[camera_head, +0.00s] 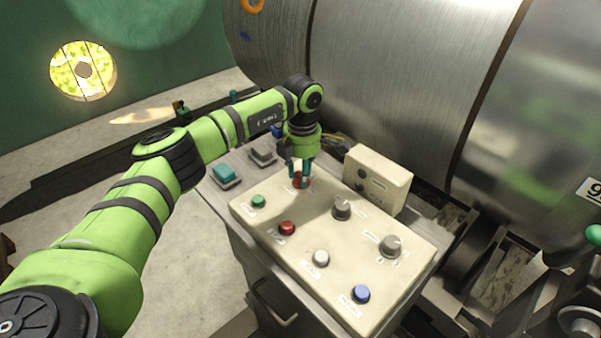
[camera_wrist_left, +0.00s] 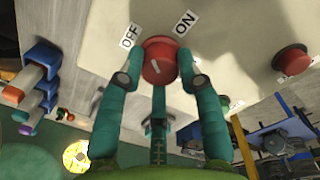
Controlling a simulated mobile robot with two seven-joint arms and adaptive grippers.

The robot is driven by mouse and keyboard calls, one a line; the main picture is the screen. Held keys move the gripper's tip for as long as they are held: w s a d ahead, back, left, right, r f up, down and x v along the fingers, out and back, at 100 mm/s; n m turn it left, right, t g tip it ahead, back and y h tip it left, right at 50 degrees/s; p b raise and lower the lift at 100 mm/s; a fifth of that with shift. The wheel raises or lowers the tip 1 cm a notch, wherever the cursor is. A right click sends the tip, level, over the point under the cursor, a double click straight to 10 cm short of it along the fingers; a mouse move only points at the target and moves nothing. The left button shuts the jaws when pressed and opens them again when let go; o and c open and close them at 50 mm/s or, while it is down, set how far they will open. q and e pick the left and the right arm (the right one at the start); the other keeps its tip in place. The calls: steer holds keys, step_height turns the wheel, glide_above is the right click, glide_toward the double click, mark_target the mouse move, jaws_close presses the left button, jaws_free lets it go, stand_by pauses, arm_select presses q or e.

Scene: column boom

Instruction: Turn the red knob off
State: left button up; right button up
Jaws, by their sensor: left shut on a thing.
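The red knob (camera_head: 301,180) is at the far end of the cream control panel (camera_head: 270,228), partly hidden by my left gripper (camera_head: 302,168). In the left wrist view the red knob (camera_wrist_left: 160,62) sits between the teal fingers of my left gripper (camera_wrist_left: 160,78), which are shut on it from both sides. A white line on the knob's face is tilted. An OFF label (camera_wrist_left: 130,36) is on the left and an ON label (camera_wrist_left: 185,22) on the right in that view. My right gripper is not in view.
The panel also bears a green button (camera_head: 258,201), a red button (camera_head: 287,228), a white button (camera_head: 321,258), a blue button (camera_head: 361,294) and grey knobs (camera_head: 342,209). A cream box (camera_head: 378,172) stands behind. A large metal drum (camera_head: 400,90) is beyond.

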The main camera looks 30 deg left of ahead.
arm_select(q)
steer(key=n, duration=0.4)
steer(key=shift+d, duration=0.25)
steer(key=shift+w+n, duration=0.1)
steer(key=shift+n, duration=1.7)
steer(key=shift+a, duration=0.1)
steer(key=o, duration=1.1)
steer(key=shift+w, duration=0.1)
steer(key=shift+o, duration=0.2)
steer(key=shift+w, duration=0.1)
